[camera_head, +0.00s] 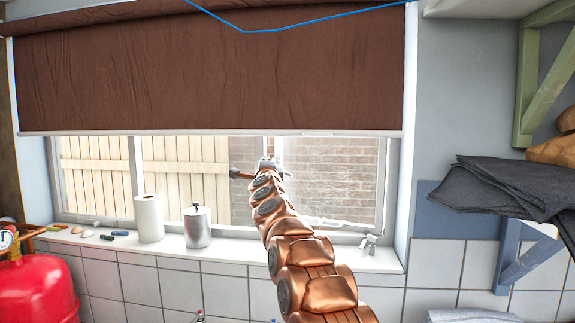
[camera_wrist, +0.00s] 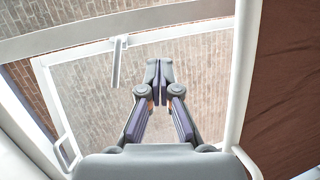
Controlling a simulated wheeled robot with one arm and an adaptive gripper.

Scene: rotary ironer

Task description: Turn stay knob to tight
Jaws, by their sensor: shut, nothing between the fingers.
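My gripper (camera_wrist: 158,72) is shut and empty, its two dark fingertips together in the middle of the wrist view. In the head view the gripper end (camera_head: 269,163) is small and partly hidden by my arm, in front of the window. A white window frame (camera_wrist: 140,40) surrounds the fingers in the wrist view. A pale bar (camera_wrist: 117,62) sticks out from its upper side, left of the fingertips and apart from them. A white looped handle (camera_wrist: 66,152) is at lower left. A pale stay-like bar (camera_head: 325,222) lies along the window bottom in the head view. I cannot make out the stay knob.
A brown blind (camera_head: 210,75) hangs over the upper window; its edge (camera_wrist: 290,90) is close at right in the wrist view. The sill holds a paper roll (camera_head: 149,218) and a metal canister (camera_head: 197,226). A red gas bottle (camera_head: 38,290) stands lower left; dark cloths (camera_head: 500,185) lie at right.

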